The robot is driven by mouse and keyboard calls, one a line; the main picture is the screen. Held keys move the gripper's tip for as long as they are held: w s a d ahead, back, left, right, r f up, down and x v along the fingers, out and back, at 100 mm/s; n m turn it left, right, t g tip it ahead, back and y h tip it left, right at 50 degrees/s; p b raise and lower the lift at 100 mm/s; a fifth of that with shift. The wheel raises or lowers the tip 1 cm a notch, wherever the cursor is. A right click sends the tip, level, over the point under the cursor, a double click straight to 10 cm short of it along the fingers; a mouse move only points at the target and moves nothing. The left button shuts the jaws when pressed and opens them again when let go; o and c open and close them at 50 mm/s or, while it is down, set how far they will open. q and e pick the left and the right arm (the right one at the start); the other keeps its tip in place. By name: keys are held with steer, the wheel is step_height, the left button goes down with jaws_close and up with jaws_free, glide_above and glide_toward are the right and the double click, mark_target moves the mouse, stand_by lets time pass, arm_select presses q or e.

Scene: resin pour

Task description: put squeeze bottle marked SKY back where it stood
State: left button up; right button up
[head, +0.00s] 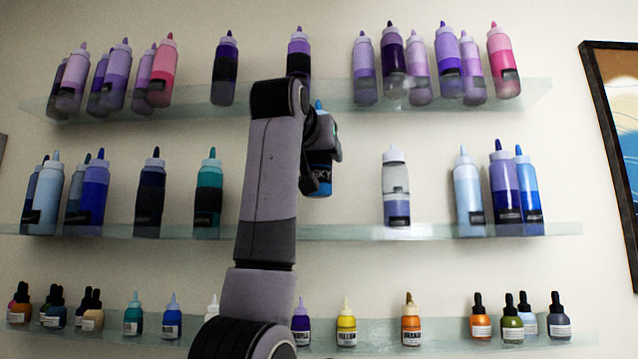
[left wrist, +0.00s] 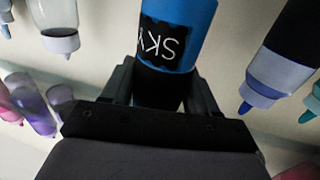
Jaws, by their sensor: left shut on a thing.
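The squeeze bottle marked SKY (head: 320,187) is blue with a dark band and hangs upright in my left gripper (head: 325,145), in front of the middle shelf's stretch between a teal bottle and a part-clear bottle. In the head view its base shows above the line of the shelf's front edge; I cannot tell how far it is from the shelf. My arm hides part of it. In the left wrist view the blue bottle (left wrist: 190,30) shows its SKY label upside down, and the left gripper (left wrist: 160,88) is shut around its dark part. My right gripper is not in view.
The glass middle shelf (head: 345,232) holds a teal bottle (head: 208,190) at left and a part-clear bottle (head: 396,195) at right. Bare shelf shows right of the SKY bottle. The upper shelf (head: 270,100) and lower shelf (head: 375,335) carry several bottles. A framed picture (head: 612,150) hangs at right.

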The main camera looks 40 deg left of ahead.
mark_target(319, 194)
arm_select(q)
steer(key=shift+w+a+r+p, duration=0.2)
steer(key=shift+w+a+p, duration=0.15)
steer(key=shift+w+a, duration=0.5)
steer(key=shift+w+f, duration=0.2)
steer(key=shift+f, duration=0.85)
steer(key=shift+s+f+b, duration=0.1)
steer(key=shift+f+b, duration=0.2)
steer(key=shift+f, duration=2.1)
steer(key=shift+w+a+f, duration=0.1)
steer(key=shift+w+f, duration=0.1)
steer(key=shift+f, duration=0.05)
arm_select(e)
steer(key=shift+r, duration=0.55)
